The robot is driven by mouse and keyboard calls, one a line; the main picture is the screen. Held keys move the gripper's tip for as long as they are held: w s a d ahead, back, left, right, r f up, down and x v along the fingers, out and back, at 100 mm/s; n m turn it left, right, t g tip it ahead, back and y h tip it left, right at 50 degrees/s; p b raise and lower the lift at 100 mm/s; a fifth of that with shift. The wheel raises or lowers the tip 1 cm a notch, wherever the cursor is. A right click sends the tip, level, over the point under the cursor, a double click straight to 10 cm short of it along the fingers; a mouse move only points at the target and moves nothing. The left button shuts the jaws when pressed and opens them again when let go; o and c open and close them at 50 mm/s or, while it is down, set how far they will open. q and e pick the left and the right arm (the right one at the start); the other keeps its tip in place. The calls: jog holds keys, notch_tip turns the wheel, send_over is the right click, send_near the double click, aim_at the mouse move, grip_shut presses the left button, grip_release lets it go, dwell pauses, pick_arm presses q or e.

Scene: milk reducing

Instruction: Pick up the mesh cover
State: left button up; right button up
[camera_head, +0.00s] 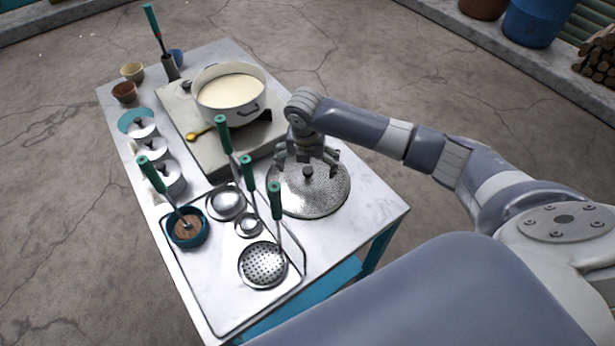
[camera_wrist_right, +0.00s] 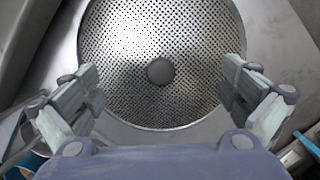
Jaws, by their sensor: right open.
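The mesh cover (camera_head: 312,198) is a round perforated metal disc with a dark knob (camera_head: 308,172) in its middle. It lies flat on the tabletop, right of the stove. My right gripper (camera_head: 307,165) is over it with its fingers spread to either side of the knob. In the right wrist view the mesh cover (camera_wrist_right: 160,105) fills the upper middle, and the knob (camera_wrist_right: 160,71) sits centred between the two open fingers, apart from both. The right gripper (camera_wrist_right: 165,100) holds nothing. My left gripper is not seen.
A white pot of milk (camera_head: 230,88) stands on the stove (camera_head: 205,150) behind the cover. A metal tray (camera_head: 215,305) with ladles and a skimmer (camera_head: 263,265) lies at the front left. Lidded canisters (camera_head: 155,150) line the left edge. The table's right corner (camera_head: 385,205) is clear.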

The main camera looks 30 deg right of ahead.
jog(key=shift+w+d+f, duration=0.1)
jog(key=shift+d+f, duration=0.1)
jog(key=shift+f, duration=1.15)
jog(key=shift+c, duration=1.1)
jog(key=c, duration=0.9)
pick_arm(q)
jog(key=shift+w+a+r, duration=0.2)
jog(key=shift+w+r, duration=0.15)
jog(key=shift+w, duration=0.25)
pick_arm(e)
jog(key=shift+s, duration=0.2)
grip_shut()
